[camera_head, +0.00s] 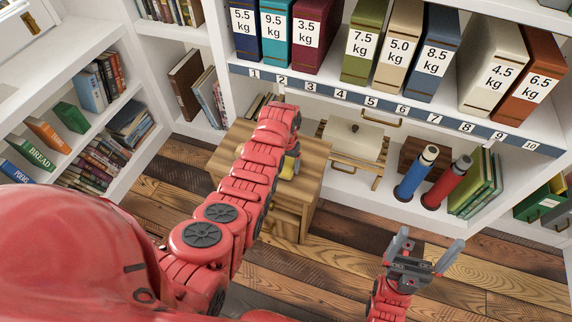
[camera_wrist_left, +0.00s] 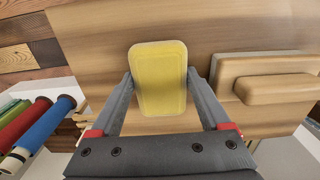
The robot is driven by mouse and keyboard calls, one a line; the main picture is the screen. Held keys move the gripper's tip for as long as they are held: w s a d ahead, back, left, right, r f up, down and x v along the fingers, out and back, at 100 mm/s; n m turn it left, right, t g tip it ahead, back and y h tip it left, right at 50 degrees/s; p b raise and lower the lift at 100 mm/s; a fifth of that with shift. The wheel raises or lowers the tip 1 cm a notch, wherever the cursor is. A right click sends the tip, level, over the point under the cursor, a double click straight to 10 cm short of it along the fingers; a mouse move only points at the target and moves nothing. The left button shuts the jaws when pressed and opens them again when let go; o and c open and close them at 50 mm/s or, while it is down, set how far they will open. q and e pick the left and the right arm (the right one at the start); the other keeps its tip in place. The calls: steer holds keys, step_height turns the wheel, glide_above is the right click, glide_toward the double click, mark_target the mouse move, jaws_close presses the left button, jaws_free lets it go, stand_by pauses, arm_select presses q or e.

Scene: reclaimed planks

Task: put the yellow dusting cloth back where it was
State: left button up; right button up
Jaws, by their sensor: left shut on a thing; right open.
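The yellow dusting cloth (camera_wrist_left: 158,78) is a folded rounded rectangle, seen between the two fingers of my left gripper (camera_wrist_left: 160,80) in the left wrist view. The gripper is shut on it, with a finger at each side. In the head view the cloth (camera_head: 287,169) shows only in part, beside my left gripper (camera_head: 293,162) and over the small wooden cabinet (camera_head: 313,178). I cannot tell whether the cloth touches the wood. My right gripper (camera_head: 424,254) is open and empty above the plank floor at the lower right.
Behind the cabinet is a white shelf unit with numbered weight binders (camera_head: 364,40). Its lower shelf holds a cream lidded box (camera_head: 352,140), a blue cylinder (camera_head: 415,174), a red cylinder (camera_head: 446,182) and green books (camera_head: 477,183). Bookshelves stand at left. The plank floor (camera_head: 345,270) is clear.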

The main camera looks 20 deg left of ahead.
arm_select(q)
steer(key=o, duration=1.2)
steer(key=shift+f, duration=0.15)
steer(key=shift+c, duration=0.2)
